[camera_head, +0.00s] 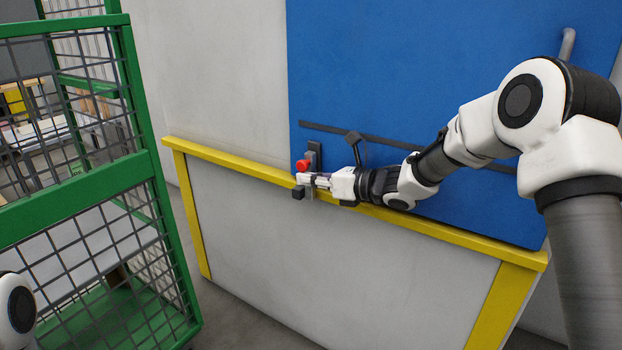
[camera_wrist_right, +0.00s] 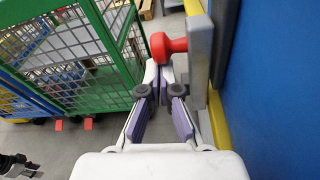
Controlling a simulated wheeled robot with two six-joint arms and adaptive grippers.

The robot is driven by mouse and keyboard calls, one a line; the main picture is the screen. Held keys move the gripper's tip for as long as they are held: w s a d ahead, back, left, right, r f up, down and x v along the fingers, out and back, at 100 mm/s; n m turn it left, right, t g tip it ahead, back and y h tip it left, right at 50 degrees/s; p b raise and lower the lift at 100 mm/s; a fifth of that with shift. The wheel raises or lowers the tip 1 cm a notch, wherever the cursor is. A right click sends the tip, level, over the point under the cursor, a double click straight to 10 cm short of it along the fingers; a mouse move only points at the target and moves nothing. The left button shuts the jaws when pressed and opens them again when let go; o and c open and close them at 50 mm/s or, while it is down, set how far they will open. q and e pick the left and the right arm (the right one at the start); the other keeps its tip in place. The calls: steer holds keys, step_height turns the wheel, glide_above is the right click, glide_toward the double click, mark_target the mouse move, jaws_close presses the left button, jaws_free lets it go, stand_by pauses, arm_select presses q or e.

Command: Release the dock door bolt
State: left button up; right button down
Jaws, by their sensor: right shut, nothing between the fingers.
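The dock door (camera_head: 430,70) is a large blue panel on the right of the head view, with a dark horizontal strip across it. The bolt has a red knob (camera_head: 303,164) on a dark grey bracket (camera_head: 314,155) at the door's left edge. My right gripper (camera_head: 304,180) is shut and empty, its fingertips just below the knob. In the right wrist view the knob (camera_wrist_right: 168,45) stands just beyond the fingertips, beside the grey bracket (camera_wrist_right: 198,50). I cannot tell whether fingers and knob touch.
A green mesh cage trolley (camera_head: 150,150) stands on the left of the head view. A low grey barrier with a yellow rim (camera_head: 230,153) runs in front of the door, beneath my right arm. Grey floor lies between trolley and barrier.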

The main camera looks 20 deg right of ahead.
mark_target(308, 158)
step_height(308, 158, up, 5)
steer(key=shift+w+p, duration=0.1)
steer(key=shift+p, duration=0.85)
arm_select(q)
step_height(308, 158, up, 2)
arm_select(e)
steer(key=shift+w+f, duration=0.1)
